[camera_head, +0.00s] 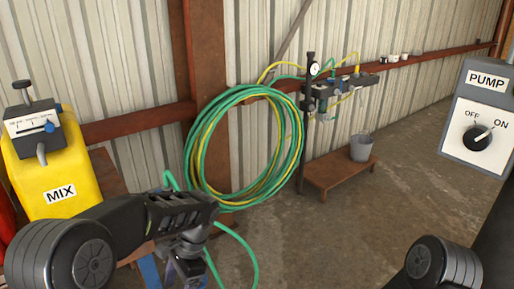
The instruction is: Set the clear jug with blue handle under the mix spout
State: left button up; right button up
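The yellow MIX tank (85,190) stands at the left. A grey dispenser unit (35,138) with a blue knob sits on top, and a short grey spout (42,152) hangs at its front. My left gripper (190,272) points down at the lower edge, right of the tank; its fingertips are dark and partly cut off. A strip of blue (149,270) shows just left of it; I cannot tell whether it is the jug's handle. No clear jug body can be made out. My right arm shows only at the lower right, its gripper out of frame.
Green and yellow hoses (245,145) hang coiled on the wall. A low brown bench (330,175) with a grey bucket (361,148) stands beyond. A PUMP switch box (480,115) is at the right. The concrete floor (340,235) between is clear.

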pick_arm(q)
jog(key=n, duration=0.2)
jog(key=n+g+h, duration=0.1)
jog(key=n, duration=0.2)
jog(key=shift+h, duration=0.3)
dwell(1.7)
notch_tip(320, 180, down, 12)
jog(key=n+h, duration=0.2)
jog(key=n, duration=0.3)
jog(key=shift+w+n+g, duration=0.4)
